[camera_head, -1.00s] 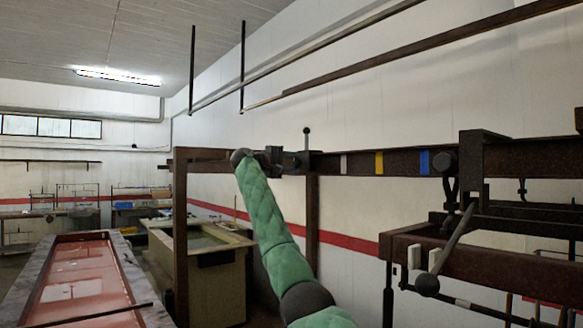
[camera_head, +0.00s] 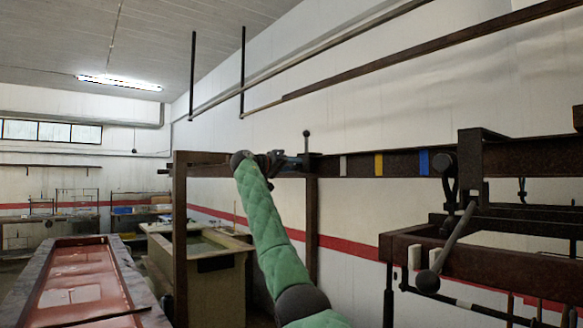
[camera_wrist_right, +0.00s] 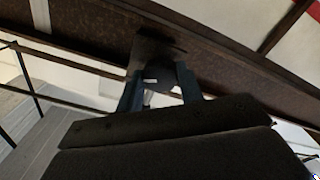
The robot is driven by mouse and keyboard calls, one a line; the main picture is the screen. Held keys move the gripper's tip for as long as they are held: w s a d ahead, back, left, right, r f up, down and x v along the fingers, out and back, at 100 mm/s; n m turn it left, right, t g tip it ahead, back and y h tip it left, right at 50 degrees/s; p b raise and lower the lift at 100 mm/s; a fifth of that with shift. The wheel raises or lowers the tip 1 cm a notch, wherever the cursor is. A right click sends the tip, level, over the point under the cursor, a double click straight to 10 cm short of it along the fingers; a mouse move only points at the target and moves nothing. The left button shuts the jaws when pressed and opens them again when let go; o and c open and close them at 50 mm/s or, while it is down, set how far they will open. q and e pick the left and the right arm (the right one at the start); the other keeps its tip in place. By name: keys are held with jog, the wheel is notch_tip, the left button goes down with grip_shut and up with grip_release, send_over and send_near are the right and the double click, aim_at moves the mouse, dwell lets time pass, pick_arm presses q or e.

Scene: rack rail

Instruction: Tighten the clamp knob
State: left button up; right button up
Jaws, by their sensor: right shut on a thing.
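A dark clamp (camera_head: 303,163) sits on the brown rusty rail (camera_head: 400,164), with a thin upright rod and small ball (camera_head: 306,134) above it. My right gripper (camera_head: 280,162) reaches the clamp from the left, on a green quilted arm. In the right wrist view, the two blue-grey fingers of my right gripper (camera_wrist_right: 160,88) stand on either side of a dark round clamp knob (camera_wrist_right: 160,74). The gripper is shut on this knob. The knob's far side and exact finger contact are dark and hard to see. My left gripper is not in view.
The rail carries pale, yellow (camera_head: 379,164) and blue (camera_head: 424,162) bands to the right of the clamp. A brown post (camera_head: 180,240) stands close to my arm on the left. A dark frame with a lever (camera_head: 450,245) stands at right. A red-topped basin (camera_head: 80,285) is at lower left.

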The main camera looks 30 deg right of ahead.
jog(key=shift+f+m, duration=0.15)
jog(key=shift+m, duration=0.75)
jog(key=o, duration=1)
jog(key=shift+w, duration=0.1)
